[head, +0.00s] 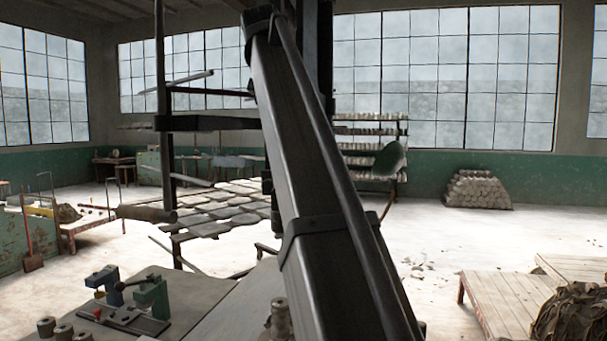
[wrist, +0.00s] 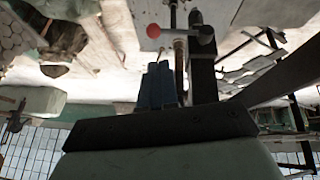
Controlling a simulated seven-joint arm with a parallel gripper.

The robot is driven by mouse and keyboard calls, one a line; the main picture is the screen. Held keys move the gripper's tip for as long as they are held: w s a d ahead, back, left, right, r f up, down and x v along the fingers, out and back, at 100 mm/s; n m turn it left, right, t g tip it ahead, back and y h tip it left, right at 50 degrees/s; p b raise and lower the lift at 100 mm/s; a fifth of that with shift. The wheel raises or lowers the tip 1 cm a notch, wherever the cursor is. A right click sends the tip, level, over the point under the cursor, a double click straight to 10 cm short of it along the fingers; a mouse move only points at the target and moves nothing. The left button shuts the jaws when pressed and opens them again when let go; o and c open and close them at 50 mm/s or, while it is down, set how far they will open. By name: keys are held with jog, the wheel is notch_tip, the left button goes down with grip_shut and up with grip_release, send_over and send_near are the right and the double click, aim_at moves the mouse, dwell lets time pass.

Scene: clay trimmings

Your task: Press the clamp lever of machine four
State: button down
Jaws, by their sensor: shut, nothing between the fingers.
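In the wrist view my gripper (wrist: 158,68) points up the picture, its two blue-grey fingers together with nothing between them. A red ball knob (wrist: 153,31) on a short rod shows just beyond the fingertips, apart from them in the picture. I cannot read any machine number. My gripper does not show in the head view.
The bench (head: 215,315) holds a second green block (head: 103,282) and several grey cylinders (head: 62,331) at its front left. A dark diagonal beam hides the middle of the head view; I cannot tell whether it is mine. Open floor (head: 435,225) lies right.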

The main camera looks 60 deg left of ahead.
jog(key=shift+f, duration=0.1)
jog(key=x, duration=1.3)
jog(key=shift+w+f, duration=0.3)
jog(key=shift+w, duration=0.2)
jog(key=shift+d+f, duration=0.1)
jog(key=shift+d, duration=0.15)
jog(key=shift+w+f+g+y, duration=0.1)
jog(key=shift+f+g+y, duration=0.05)
jog(key=shift+g+y, duration=0.25)
